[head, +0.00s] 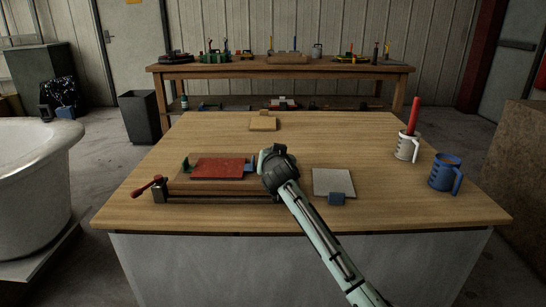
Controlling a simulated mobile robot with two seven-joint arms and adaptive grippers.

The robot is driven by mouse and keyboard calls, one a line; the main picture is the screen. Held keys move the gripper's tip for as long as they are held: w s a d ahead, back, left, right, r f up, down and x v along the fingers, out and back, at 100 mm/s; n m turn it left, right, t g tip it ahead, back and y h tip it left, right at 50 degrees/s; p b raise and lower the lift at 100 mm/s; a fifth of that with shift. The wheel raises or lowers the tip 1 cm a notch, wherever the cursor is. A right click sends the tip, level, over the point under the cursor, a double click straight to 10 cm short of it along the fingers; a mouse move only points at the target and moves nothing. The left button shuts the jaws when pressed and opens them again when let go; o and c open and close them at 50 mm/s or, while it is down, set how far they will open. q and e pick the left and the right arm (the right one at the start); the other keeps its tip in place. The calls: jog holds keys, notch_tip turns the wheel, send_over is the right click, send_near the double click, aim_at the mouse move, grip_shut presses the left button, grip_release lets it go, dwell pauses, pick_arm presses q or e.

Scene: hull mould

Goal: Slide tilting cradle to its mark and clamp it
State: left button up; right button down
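What looks like the tilting cradle is a wooden unit (178,187) with a red plate (218,168) on top, left of the table's middle. A green part (186,164) is at its left end and a blue part (250,162) at its right. A red-handled lever (147,187), perhaps the clamp, is at its front left corner. My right arm comes in from the lower right. My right gripper (272,157) is at the cradle's right end; its fingers are hidden, so contact and opening cannot be told. I cannot make out a mark. My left gripper is out of view.
A white mug (406,148) holding a red stick and a blue mug (443,174) stand at the right. A small wooden block (262,123) lies at the back. The table's back half is mostly clear.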

jog(key=shift+f, duration=0.1)
dwell(0.3)
jog(key=c, duration=1.6)
grip_release()
jog(key=shift+w+a+f, duration=0.1)
jog(key=shift+f, duration=0.05)
jog(key=v, duration=1.2)
